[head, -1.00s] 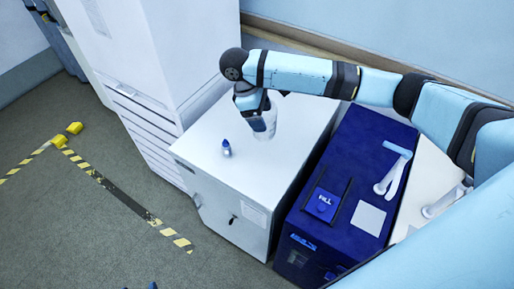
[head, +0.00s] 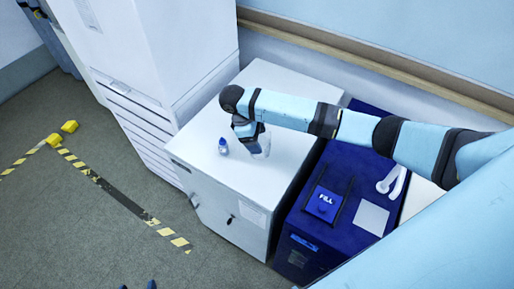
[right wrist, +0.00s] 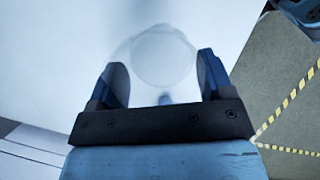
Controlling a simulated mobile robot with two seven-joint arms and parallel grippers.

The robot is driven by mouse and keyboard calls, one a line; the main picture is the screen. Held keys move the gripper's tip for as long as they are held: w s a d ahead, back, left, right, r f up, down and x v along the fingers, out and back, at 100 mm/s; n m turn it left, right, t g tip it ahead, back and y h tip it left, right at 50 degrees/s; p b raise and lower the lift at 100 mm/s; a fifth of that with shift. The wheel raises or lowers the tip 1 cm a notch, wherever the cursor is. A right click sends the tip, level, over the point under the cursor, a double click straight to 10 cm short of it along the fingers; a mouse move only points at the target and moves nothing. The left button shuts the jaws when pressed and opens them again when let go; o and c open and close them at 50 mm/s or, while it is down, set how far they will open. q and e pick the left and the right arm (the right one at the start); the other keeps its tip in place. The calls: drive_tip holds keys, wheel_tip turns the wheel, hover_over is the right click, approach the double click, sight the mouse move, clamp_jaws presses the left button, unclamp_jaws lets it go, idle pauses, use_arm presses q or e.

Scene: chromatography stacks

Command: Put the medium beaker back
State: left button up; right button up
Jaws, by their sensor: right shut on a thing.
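The medium beaker is a clear glass vessel; it shows faintly below my right gripper in the head view (head: 262,148) and between the fingers in the right wrist view (right wrist: 165,58). My right gripper (right wrist: 163,85) is shut on the beaker, with one dark finger on each side of it. In the head view the right gripper (head: 253,139) is over the white cabinet top (head: 215,118). I cannot tell whether the beaker touches that top.
A tall white unit (head: 150,50) rises at the left. The cabinet's front part is clear.

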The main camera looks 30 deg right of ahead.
drive_tip(key=shift+f, duration=2.5)
drive_tip(key=shift+f, duration=0.1)
drive_tip(key=o, duration=1.1)
drive_tip(key=shift+o, duration=0.2)
